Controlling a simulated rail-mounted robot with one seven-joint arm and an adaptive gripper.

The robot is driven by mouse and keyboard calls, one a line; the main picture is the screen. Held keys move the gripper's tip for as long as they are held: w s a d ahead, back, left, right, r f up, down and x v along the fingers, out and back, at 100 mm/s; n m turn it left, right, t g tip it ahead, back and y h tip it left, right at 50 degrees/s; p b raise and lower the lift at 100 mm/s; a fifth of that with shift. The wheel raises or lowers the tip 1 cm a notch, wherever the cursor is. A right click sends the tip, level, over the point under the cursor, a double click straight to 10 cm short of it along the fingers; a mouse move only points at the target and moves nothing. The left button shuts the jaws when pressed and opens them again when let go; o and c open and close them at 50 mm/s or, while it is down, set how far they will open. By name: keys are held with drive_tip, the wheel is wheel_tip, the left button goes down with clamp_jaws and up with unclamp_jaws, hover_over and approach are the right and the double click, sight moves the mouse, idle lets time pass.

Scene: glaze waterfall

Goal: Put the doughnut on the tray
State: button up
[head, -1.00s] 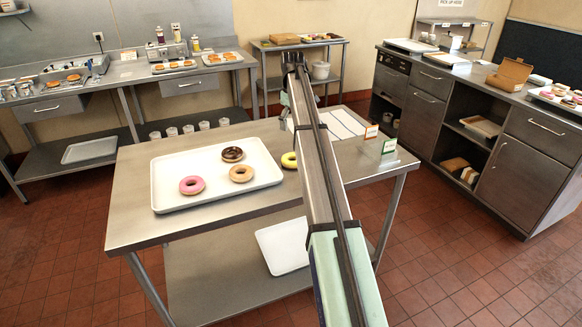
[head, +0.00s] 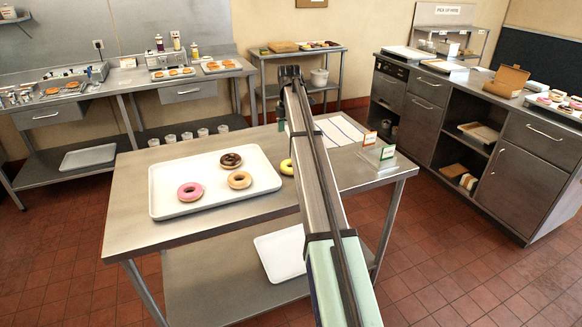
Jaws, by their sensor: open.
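A yellow doughnut (head: 285,167) lies on the steel table just right of the white tray (head: 165,180), apart from it and partly hidden by my arm. The tray holds three doughnuts: a pink one (head: 190,184) at the left, a chocolate one (head: 231,153) at the back, and a tan one (head: 239,172) in front of that. My arm runs from the lower right up across the table to a dark joint above its back edge. My gripper is not visible; my arm seems to hide it.
The steel table (head: 135,215) is bare at its left and front. A striped white sheet (head: 340,131) and small upright cards (head: 387,152) are right of my arm. Another white tray (head: 275,262) is on the lower shelf. Counters stand behind and at the right.

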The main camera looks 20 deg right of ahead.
sight(290, 164)
wheel_tip(290, 164, down, 13)
drive_tip(key=p, duration=0.3)
drive_tip(key=shift+w+d+f+p, duration=0.1)
drive_tip(key=shift+f+p, duration=0.05)
drive_tip(key=shift+p, duration=0.2)
drive_tip(key=c, duration=0.9)
